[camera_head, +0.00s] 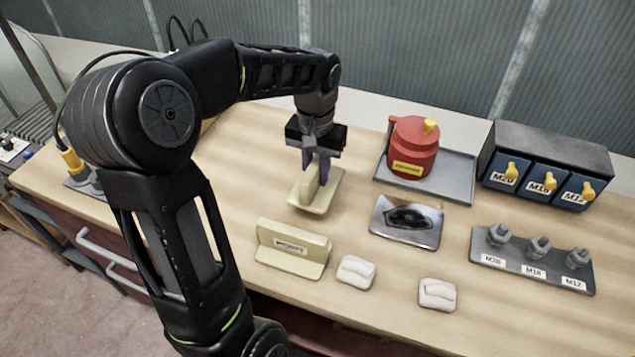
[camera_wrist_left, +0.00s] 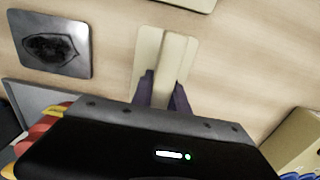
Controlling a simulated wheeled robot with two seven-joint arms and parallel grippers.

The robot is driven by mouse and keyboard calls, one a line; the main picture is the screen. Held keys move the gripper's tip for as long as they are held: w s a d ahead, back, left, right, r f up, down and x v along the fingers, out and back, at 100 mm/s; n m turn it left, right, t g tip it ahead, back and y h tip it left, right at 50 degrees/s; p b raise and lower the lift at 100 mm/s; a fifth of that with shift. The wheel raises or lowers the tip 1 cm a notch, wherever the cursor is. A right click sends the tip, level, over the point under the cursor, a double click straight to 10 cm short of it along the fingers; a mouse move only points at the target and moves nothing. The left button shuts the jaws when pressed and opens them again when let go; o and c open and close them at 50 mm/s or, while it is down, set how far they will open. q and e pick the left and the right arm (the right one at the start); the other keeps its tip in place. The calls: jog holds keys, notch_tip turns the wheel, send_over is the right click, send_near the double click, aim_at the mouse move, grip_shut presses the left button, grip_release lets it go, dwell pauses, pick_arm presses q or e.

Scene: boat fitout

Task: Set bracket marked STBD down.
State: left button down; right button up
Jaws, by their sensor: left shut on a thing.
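My left gripper (camera_head: 316,172) is shut on a cream bracket (camera_head: 308,196), gripping its upright web from above. The bracket's flat base is level and at or very close to the wooden bench top; I cannot tell whether it touches. No marking on it is readable from here. In the left wrist view the dark fingers (camera_wrist_left: 163,90) stand on either side of the web of the bracket (camera_wrist_left: 149,52). A second cream bracket (camera_head: 290,262), with a small label too blurred to read surely, stands nearer the bench's front edge. My right gripper is not in view.
A dark-stained metal plate (camera_head: 388,232) lies to the right. Behind it a red pot (camera_head: 412,150) stands on a grey tray (camera_head: 455,185). Two white pads (camera_head: 356,272) lie near the front. Labelled blue bins (camera_head: 540,178) and a fitting rack (camera_head: 530,262) are at right.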

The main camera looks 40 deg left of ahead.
aim_at(316, 184)
pick_arm(q)
jog(key=shift+f, duration=1.85)
jog(key=shift+f, duration=0.15)
jog(key=c, duration=1.3)
grip_release()
notch_tip(316, 184, up, 12)
jog(key=shift+r, duration=0.2)
jog(key=shift+o, duration=0.5)
